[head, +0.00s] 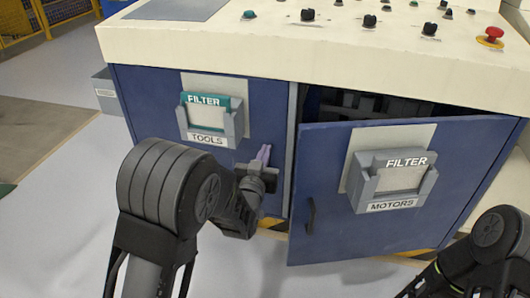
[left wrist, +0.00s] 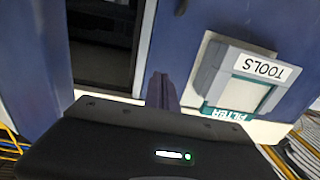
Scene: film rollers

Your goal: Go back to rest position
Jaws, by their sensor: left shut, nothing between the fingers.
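My left gripper (head: 264,154) is shut and empty in front of the blue cabinet, just right of the holder labelled TOOLS (head: 211,118). Its closed fingers (left wrist: 161,90) also show in the left wrist view, beside the cabinet opening. I cannot tell if the fingertips touch the cabinet. Part of my right arm (head: 487,245) shows at the lower right of the head view; its gripper is not visible.
The cabinet door with the MOTORS holder (head: 392,178) stands ajar, with a dark handle (head: 311,214) at its left edge. The cream console top (head: 270,38) carries knobs and a red emergency button (head: 491,36). Clear floor (head: 60,215) lies at the left.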

